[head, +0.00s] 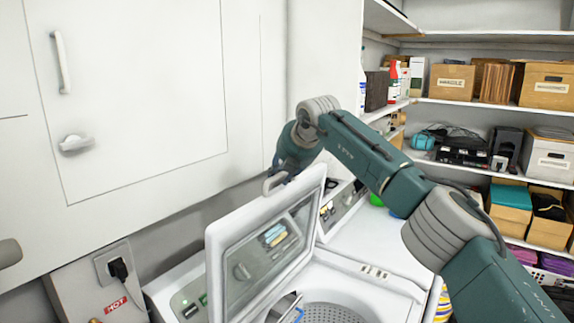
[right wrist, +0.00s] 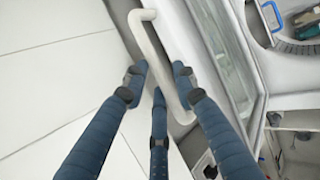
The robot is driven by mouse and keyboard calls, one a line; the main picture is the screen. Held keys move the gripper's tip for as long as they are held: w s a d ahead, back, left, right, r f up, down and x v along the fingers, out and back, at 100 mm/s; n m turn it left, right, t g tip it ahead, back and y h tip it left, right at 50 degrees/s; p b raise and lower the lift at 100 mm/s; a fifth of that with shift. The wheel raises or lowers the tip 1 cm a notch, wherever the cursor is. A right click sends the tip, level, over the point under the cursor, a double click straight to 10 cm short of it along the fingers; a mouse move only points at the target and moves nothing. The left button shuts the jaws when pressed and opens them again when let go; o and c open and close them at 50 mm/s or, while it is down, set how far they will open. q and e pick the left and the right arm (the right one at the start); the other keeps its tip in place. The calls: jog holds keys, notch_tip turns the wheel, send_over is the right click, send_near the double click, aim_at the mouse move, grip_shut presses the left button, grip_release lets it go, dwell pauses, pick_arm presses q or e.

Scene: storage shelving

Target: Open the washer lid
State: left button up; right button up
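The washer lid (head: 216,262) is a white frame with a clear window. In the head view it stands raised and tilted above the washer (head: 372,250), and the drum opening shows below it. A pale handle (head: 274,184) is on the lid's upper edge. My right gripper (head: 285,168) is at this handle, its fingers mostly hidden in the head view. In the right wrist view the gripper (right wrist: 160,80) has its fingers spread, with the handle (right wrist: 162,62) passing between and just beyond the fingertips. I cannot tell whether any finger touches it. My left gripper is not in view.
A white cabinet (head: 140,90) fills the wall behind and left of the lid. A wall outlet with a black plug (head: 118,268) is at lower left. Shelves with boxes (head: 551,88) and bottles stand at right. The washer's control panel (head: 340,208) is behind the lid.

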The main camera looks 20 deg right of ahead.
jog(key=v, duration=1.1)
jog(key=shift+s, duration=0.15)
jog(key=shift+d, duration=0.15)
